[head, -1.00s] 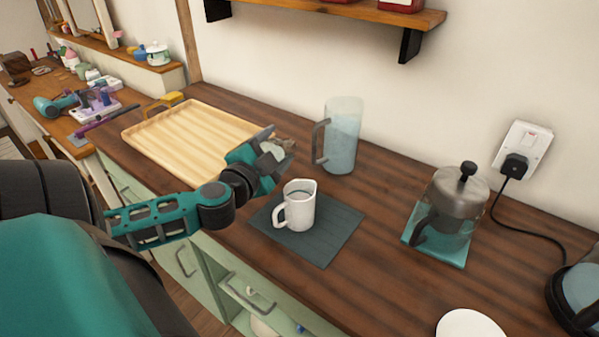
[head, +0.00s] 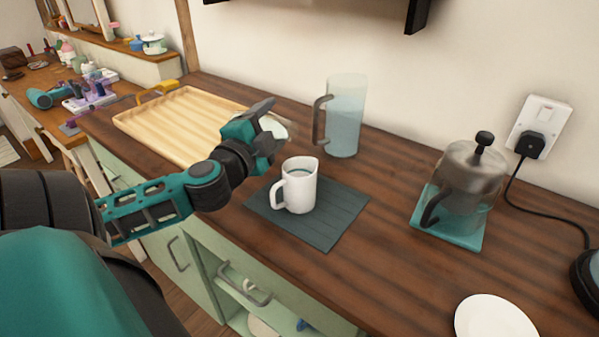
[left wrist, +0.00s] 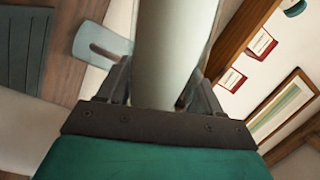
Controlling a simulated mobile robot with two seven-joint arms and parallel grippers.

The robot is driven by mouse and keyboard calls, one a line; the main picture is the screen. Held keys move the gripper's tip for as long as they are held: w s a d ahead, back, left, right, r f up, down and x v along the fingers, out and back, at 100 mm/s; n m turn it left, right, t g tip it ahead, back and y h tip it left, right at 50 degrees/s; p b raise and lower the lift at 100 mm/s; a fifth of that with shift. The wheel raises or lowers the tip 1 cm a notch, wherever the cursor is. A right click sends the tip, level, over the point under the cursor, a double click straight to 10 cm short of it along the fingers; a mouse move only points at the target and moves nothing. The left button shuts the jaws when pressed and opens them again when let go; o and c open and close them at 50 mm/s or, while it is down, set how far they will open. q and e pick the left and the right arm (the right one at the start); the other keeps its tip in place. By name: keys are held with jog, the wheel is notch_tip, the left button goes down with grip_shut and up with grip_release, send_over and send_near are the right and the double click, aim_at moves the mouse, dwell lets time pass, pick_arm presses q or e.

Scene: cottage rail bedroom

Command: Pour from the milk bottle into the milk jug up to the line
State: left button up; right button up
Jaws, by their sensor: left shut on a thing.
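The white milk jug (head: 300,190) stands upright on a dark slatted mat (head: 335,222), with its handle toward the left. A dark line shows inside near its rim; the level of any milk cannot be told. My left gripper (head: 268,128) is above and behind-left of the jug, shut on the pale milk bottle (left wrist: 176,50). In the head view the bottle is mostly hidden behind the gripper, and its tilt is hard to tell. In the left wrist view the bottle fills the space between the fingers. I see no stream of milk. My right gripper is not in view.
A tall glass pitcher (head: 345,115) stands close behind the jug. A wooden tray (head: 165,125) lies to the left. A French press (head: 465,185) on a teal mat and a white plate (head: 492,318) are to the right. The counter between is clear.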

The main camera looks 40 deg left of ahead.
pick_arm(q)
jog(key=shift+r, duration=0.2)
jog(key=shift+d+p, duration=0.1)
jog(key=shift+p, duration=0.2)
jog(key=shift+d+r+m+p, duration=0.1)
jog(key=shift+r+m+p, duration=0.05)
jog(key=shift+m+p, duration=0.25)
jog(key=shift+d+r+m+t+p, duration=0.3)
jog(key=shift+m+p, duration=0.2)
jog(key=shift+p, duration=0.35)
dwell(0.8)
jog(key=shift+f, duration=0.15)
dwell(0.3)
